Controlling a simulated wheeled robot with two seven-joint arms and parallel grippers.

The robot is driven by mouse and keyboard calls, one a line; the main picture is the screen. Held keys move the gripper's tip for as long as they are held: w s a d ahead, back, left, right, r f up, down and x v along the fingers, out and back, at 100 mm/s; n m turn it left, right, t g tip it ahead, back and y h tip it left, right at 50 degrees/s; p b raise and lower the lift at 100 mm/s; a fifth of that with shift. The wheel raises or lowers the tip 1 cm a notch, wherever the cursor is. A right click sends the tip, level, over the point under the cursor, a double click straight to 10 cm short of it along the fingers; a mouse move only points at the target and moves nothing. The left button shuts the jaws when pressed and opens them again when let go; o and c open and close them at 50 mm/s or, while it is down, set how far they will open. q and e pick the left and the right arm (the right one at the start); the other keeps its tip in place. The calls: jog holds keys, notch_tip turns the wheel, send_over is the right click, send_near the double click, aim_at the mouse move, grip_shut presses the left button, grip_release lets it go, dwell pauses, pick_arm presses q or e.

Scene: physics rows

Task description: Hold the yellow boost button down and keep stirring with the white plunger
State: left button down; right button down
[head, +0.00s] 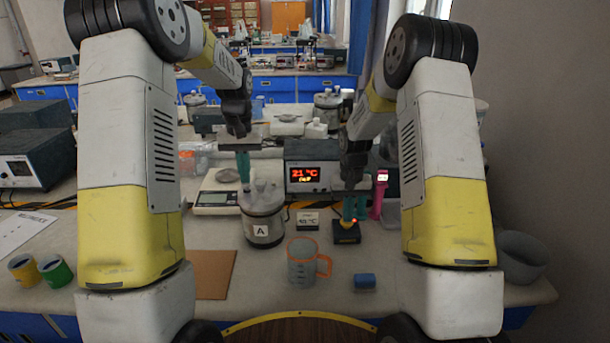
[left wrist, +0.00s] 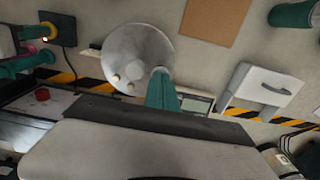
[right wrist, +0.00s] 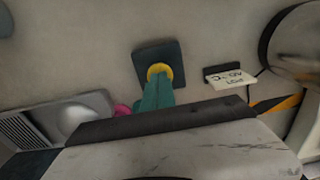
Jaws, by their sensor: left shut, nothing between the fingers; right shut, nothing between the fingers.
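The vessel marked A (head: 263,228) stands mid-table with pale knobs (head: 262,187) on its lid. I cannot tell which is the white plunger. The left wrist view shows its round lid (left wrist: 135,50) with small pegs. My left gripper (head: 243,172) is shut and empty, above and behind the lid; its fingertips (left wrist: 161,72) overlap the lid's edge in the left wrist view. My right gripper (head: 355,214) is shut and empty, fingertips down over the yellow button (right wrist: 160,69) on its dark box (head: 346,237). Contact is hidden; a small light glows there.
A heater box (head: 298,152) behind shows a red 21 °C. A scale (head: 216,200) stands left of the vessel. An orange-handled beaker (head: 301,268), blue block (head: 364,282) and brown board (head: 212,272) lie in front. A pink object (head: 379,190) stands right of my right gripper.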

pick_arm(q)
jog(key=shift+f, duration=0.3)
jog(key=shift+r, duration=0.1)
jog(key=shift+r, duration=1.75)
jog(key=shift+f, duration=0.1)
